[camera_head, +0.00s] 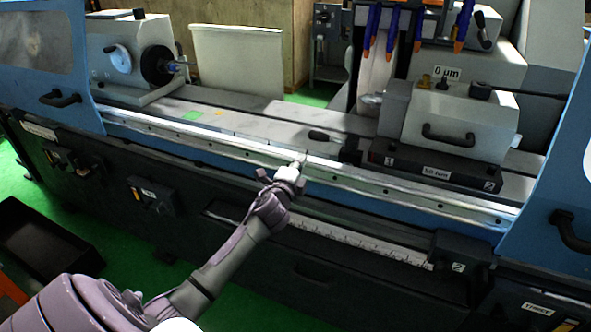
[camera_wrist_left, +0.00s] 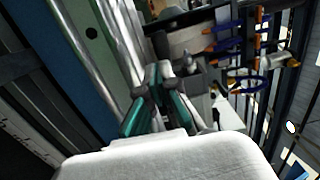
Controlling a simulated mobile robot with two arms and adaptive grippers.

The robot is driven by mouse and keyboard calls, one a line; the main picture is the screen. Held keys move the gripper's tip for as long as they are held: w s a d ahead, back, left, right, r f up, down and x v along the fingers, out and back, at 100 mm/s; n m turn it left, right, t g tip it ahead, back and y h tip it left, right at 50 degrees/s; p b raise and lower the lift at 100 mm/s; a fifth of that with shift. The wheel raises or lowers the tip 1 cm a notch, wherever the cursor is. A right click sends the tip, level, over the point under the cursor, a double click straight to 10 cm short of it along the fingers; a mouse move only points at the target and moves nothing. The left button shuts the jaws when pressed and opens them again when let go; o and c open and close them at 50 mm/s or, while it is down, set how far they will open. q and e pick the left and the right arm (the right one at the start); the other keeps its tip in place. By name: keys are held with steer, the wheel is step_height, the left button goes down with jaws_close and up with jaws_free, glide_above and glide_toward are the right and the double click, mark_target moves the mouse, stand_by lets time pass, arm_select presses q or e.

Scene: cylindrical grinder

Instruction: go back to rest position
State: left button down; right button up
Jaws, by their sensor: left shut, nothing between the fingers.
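My left gripper (camera_head: 299,162) reaches in from the lower left in the head view, with its tip close to the front rail of the grinder. In the left wrist view the gripper's dark green fingers (camera_wrist_left: 155,92) are together with nothing between them. Whether the tip touches the rail cannot be told. The cylindrical grinder (camera_head: 262,152) spans the head view. My right gripper is not in view.
The tailstock block (camera_head: 465,118) with levers and a black handle stands on the right of the bed. The headstock (camera_head: 130,60) with a dial is at the left. Blue hoses with orange tips (camera_head: 461,25) hang above. A dark bin (camera_head: 40,245) sits on the green floor.

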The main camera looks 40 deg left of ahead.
arm_select(q)
steer(key=s+d+f+n+g+h, duration=0.1)
steer(key=s+d+f+n+g, duration=0.3)
steer(key=s+d+f, duration=0.45)
steer(key=s+d+f+n+g+h, duration=0.1)
steer(key=s+d+f+n+g, duration=0.3)
steer(key=s, duration=0.7)
steer(key=s+d+f+n+g+h, duration=0.25)
steer(key=s+d, duration=0.25)
steer(key=s, duration=0.5)
steer(key=s+d+f+n+g+h, duration=0.1)
steer(key=s+d+n+g, duration=0.15)
steer(key=s+d, duration=0.5)
steer(key=s+a+f+g, duration=0.1)
steer(key=s+f, duration=0.1)
steer(key=f, duration=1.2)
steer(key=s+a+f+g, duration=0.1)
steer(key=f, duration=1.2)
steer(key=s+a+f+g, duration=0.1)
steer(key=s+a+f, duration=0.1)
steer(key=s+f, duration=1.3)
steer(key=shift+s+a+f+m, duration=0.2)
steer(key=shift+s+a+m, duration=0.2)
steer(key=shift+s, duration=0.1)
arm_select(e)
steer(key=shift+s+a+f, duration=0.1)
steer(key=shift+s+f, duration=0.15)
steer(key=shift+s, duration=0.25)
